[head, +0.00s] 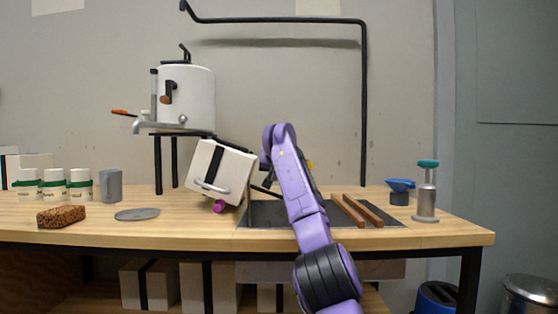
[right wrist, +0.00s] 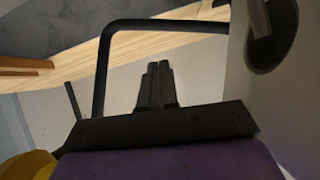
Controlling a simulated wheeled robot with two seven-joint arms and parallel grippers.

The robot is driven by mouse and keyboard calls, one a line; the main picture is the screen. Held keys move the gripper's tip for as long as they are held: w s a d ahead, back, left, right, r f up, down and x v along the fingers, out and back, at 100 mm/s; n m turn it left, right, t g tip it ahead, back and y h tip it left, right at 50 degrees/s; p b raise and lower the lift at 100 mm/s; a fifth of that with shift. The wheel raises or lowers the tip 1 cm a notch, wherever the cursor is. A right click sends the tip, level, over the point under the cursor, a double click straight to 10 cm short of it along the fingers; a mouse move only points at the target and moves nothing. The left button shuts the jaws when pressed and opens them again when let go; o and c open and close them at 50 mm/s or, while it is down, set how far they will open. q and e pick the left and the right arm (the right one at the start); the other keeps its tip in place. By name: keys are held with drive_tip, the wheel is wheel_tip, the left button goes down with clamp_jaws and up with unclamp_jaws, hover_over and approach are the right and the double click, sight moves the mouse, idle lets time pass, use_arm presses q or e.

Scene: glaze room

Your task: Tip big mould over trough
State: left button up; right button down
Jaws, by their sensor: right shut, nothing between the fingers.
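The big mould (head: 221,172) is a white block with a black strap and a metal handle on its front. It is tilted at the left end of the trough (head: 262,213), with a pink knob at its lower edge. The trough is a dark grey recess in the bench top. My right gripper (right wrist: 157,80) is shut and empty. In the head view it is mostly hidden behind my purple arm, close to the mould's right side. A pale surface with a round metal part, possibly the mould, fills the right of the wrist view. My left gripper is not in view.
Two wooden bars (head: 357,210) lie across the trough's right part. A white tank (head: 187,96) stands on a black stand behind the mould. A sponge (head: 61,216), grey disc (head: 137,214), mug (head: 111,186) and cups are at left. A blue funnel (head: 400,185) and sprayer (head: 426,190) are at right.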

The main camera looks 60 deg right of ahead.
use_arm(q)
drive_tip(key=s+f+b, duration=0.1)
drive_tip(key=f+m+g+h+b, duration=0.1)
drive_tip(key=b, duration=0.1)
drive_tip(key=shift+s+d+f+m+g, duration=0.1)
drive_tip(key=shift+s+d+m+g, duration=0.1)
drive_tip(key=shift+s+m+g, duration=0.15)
use_arm(e)
drive_tip(key=s+d+v, duration=0.1)
drive_tip(key=v, duration=1)
drive_tip(key=shift+r, duration=0.3)
drive_tip(key=shift+d, duration=0.15)
